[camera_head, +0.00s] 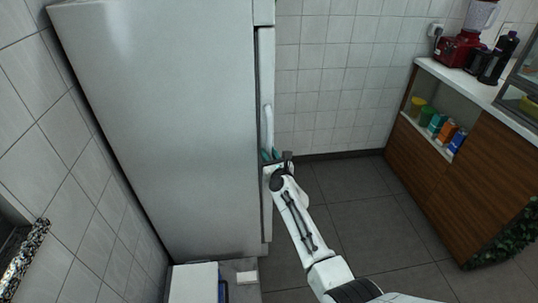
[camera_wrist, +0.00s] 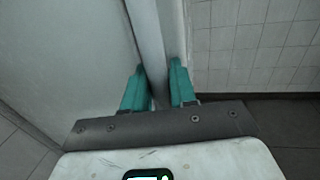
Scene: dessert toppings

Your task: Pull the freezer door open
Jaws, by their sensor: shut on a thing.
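The freezer (camera_head: 170,120) is a tall pale grey cabinet in the left half of the head view. Its door (camera_head: 265,80) shows edge-on along the right side and looks closed or nearly so; I cannot tell exactly. A long white vertical handle (camera_head: 268,122) stands out from the door. My gripper (camera_head: 271,155) is at the handle's lower part. In the wrist view, the teal fingers of my gripper (camera_wrist: 159,88) lie on both sides of the handle (camera_wrist: 149,40), shut on it. The part of the handle between the fingertips is partly hidden.
A wooden counter (camera_head: 465,165) with a red blender (camera_head: 460,48), bottles and coloured containers stands at the right. A white box (camera_head: 194,284) is at the freezer's foot. The dark tiled floor (camera_head: 360,205) between freezer and counter is clear. A tiled wall (camera_head: 330,70) is behind.

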